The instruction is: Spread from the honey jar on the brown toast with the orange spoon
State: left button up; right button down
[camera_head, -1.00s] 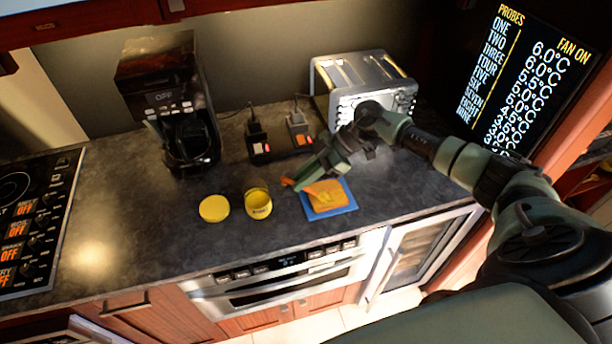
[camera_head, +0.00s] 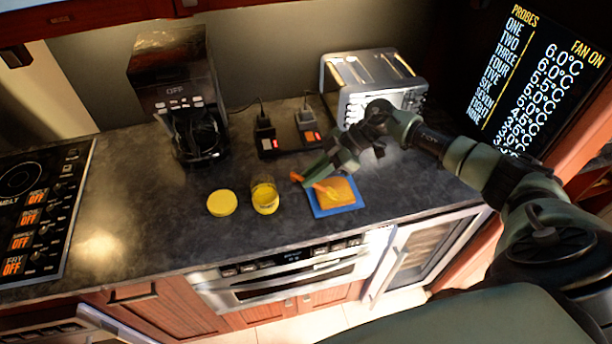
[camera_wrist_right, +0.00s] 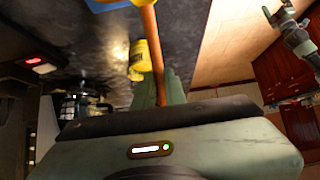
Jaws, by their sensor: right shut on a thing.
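My right gripper (camera_head: 314,177) is shut on the orange spoon (camera_head: 296,176) and holds it tilted over the brown toast (camera_head: 342,186). The spoon's far end is low over the toast's left part; contact cannot be told. A yellowish patch shows on the toast there. The toast lies on a blue board (camera_head: 322,212). The open honey jar (camera_head: 265,199), yellow, stands left of the board. In the right wrist view, the spoon's shaft (camera_wrist_right: 151,45) runs up from between the fingers (camera_wrist_right: 160,92), with the yellow jar (camera_wrist_right: 139,62) behind. What looks like my left gripper (camera_wrist_right: 284,18) is at upper right, its jaws unclear.
A yellow lid (camera_head: 222,203) lies left of the jar. Behind stand a coffee maker (camera_head: 178,95), plugged-in power sockets (camera_head: 285,143) and a silver toaster (camera_head: 370,80). A cooktop (camera_head: 40,210) is at the left. The counter between cooktop and lid is clear.

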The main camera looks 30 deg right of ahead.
jog(key=shift+s+d+r, duration=0.1)
jog(key=shift+s+d, duration=0.05)
jog(key=shift+d, duration=0.4)
jog(key=shift+d, duration=0.1)
jog(key=shift+s+d, duration=0.15)
jog(key=shift+d, duration=0.5)
jog(key=shift+s+d, duration=0.15)
jog(key=shift+d, duration=0.45)
jog(key=shift+a, duration=0.2)
jog(key=shift+w+a+p, duration=0.15)
jog(key=shift+a+p, duration=0.05)
jog(key=shift+a, duration=0.4)
jog(key=shift+w+a+p, duration=0.15)
jog(key=shift+a+p, duration=0.05)
jog(key=shift+a, duration=0.35)
jog(key=shift+a, duration=0.15)
jog(key=shift+w+a, duration=0.2)
jog(key=shift+a, duration=0.45)
jog(key=shift+w+a, duration=0.2)
jog(key=shift+a, duration=0.4)
